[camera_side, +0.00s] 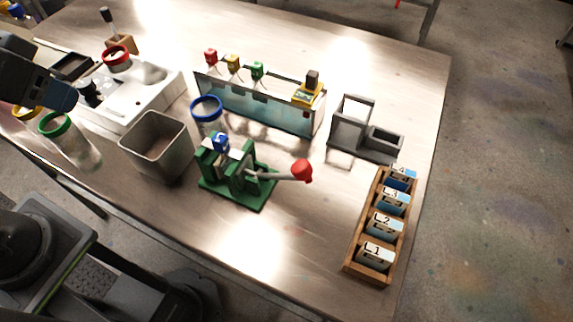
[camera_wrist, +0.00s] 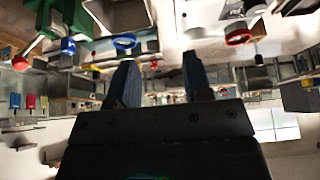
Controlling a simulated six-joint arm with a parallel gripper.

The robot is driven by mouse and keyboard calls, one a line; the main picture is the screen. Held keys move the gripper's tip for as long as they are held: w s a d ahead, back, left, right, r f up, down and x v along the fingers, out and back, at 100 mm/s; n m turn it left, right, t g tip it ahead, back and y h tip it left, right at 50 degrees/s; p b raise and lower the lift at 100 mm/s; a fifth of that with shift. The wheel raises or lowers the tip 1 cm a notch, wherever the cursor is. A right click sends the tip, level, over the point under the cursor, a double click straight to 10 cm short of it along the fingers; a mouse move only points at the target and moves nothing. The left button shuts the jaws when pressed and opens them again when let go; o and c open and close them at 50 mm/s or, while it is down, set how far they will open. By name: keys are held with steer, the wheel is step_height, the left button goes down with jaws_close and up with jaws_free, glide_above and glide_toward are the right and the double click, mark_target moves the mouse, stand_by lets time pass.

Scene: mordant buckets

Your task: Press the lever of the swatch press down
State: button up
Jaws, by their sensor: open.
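The green swatch press (camera_side: 236,190) stands on the table in the middle of the side view, with a blue piece (camera_side: 221,142) at its top. Its grey lever (camera_side: 272,176) sticks out to the right and ends in a red knob (camera_side: 302,171). In the wrist view the press (camera_wrist: 68,18) is at the upper left, with its red knob (camera_wrist: 20,63) at the left edge. My gripper (camera_wrist: 158,62) is open and empty in the wrist view. In the side view my gripper (camera_side: 86,94) is at the far left, over the white basin's side and well away from the lever.
A grey bin (camera_side: 150,148) and a blue-rimmed jar (camera_side: 206,108) stand left of and behind the press. A long glass tank (camera_side: 255,104) is behind it. A grey stand (camera_side: 352,146) and a wooden rack of numbered cards (camera_side: 355,258) are right. Table in front is clear.

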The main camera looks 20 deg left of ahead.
steer(key=shift+w+d+r, duration=0.1)
steer(key=shift+w+r, duration=0.05)
steer(key=shift+r, duration=0.05)
steer(key=shift+c, duration=0.7)
steer(key=w+d+r+m, duration=0.1)
steer(key=w+d, duration=0.1)
steer(key=w+d+r+g, duration=0.1)
steer(key=w+d+r, duration=0.1)
steer(key=w+d+r+m+g, duration=0.1)
steer(key=w+d+r, duration=0.1)
steer(key=shift+w+d+m+h, duration=0.2)
steer(key=shift+w+m+h, duration=0.1)
steer(key=shift+h, duration=0.1)
jaws_close()
steer(key=w+d+r+m+g, duration=0.1)
steer(key=w+d+m+g, duration=0.15)
steer(key=w+d, duration=0.45)
steer(key=s+d+f+m+g+y, duration=0.1)
steer(key=d+f+m, duration=0.1)
steer(key=d, duration=0.9)
steer(key=s+d+f+m+g+y, duration=0.1)
steer(key=d+f, duration=0.4)
steer(key=d, duration=0.6)
steer(key=shift+s+d+m+g+y, duration=0.15)
steer(key=shift+s+m+g+y, duration=0.25)
steer(key=shift+m+g, duration=0.2)
steer(key=shift+f, duration=0.25)
